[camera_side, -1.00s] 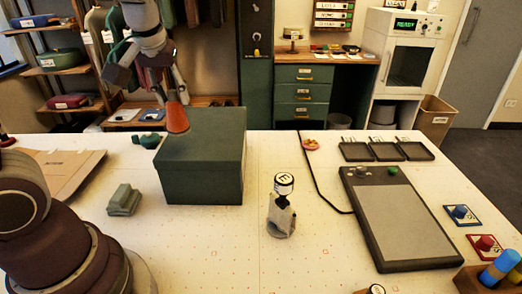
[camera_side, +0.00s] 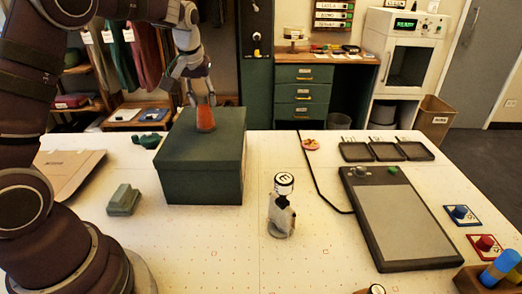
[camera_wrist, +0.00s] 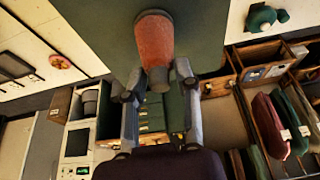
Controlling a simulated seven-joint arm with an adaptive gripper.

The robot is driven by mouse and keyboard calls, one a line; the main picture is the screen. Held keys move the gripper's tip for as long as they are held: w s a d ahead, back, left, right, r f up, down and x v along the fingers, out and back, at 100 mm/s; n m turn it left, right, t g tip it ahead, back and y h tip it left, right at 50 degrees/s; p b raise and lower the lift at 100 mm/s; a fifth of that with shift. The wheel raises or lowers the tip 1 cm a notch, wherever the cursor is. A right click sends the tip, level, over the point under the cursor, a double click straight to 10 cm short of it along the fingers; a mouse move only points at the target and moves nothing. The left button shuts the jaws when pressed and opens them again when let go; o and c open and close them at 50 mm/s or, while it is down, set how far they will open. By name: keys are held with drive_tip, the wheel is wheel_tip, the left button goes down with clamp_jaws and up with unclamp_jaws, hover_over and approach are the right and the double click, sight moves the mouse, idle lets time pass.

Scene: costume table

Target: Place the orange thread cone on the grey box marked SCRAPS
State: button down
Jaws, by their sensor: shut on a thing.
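The orange thread cone (camera_side: 205,120) is upright, wide end down, over the top of a dark green-grey box (camera_side: 202,178). I cannot tell whether its base touches the lid. No SCRAPS marking is readable on the box sides that show. My gripper (camera_side: 203,99) points down and is shut on the cone's narrow upper end. In the wrist view the cone (camera_wrist: 155,38) extends from between the two fingers (camera_wrist: 160,85), with the box top (camera_wrist: 205,22) behind it.
A small green block (camera_side: 124,200) lies left of the box, and a dark green item (camera_side: 148,140) lies behind it. A stamp-like piece marked E (camera_side: 283,208) stands to the right. A large dark-framed pad (camera_side: 402,220) lies further right.

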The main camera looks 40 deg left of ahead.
drive_tip(key=c, duration=0.8)
unclamp_jaws()
drive_tip(key=shift+f, duration=0.1)
drive_tip(key=v, duration=1.2)
drive_tip(key=s+d+f+m+t+h, duration=0.1)
drive_tip(key=s+d+f+m, duration=0.2)
drive_tip(key=s+d, duration=0.3)
drive_tip(key=s+d+f+m+t+h, duration=0.1)
drive_tip(key=s+d+f+m+h, duration=0.1)
drive_tip(key=s+d+f+m, duration=0.2)
drive_tip(key=s+d+m, duration=0.2)
drive_tip(key=s, duration=0.1)
drive_tip(key=shift+f, duration=0.25)
drive_tip(key=shift+o, duration=0.3)
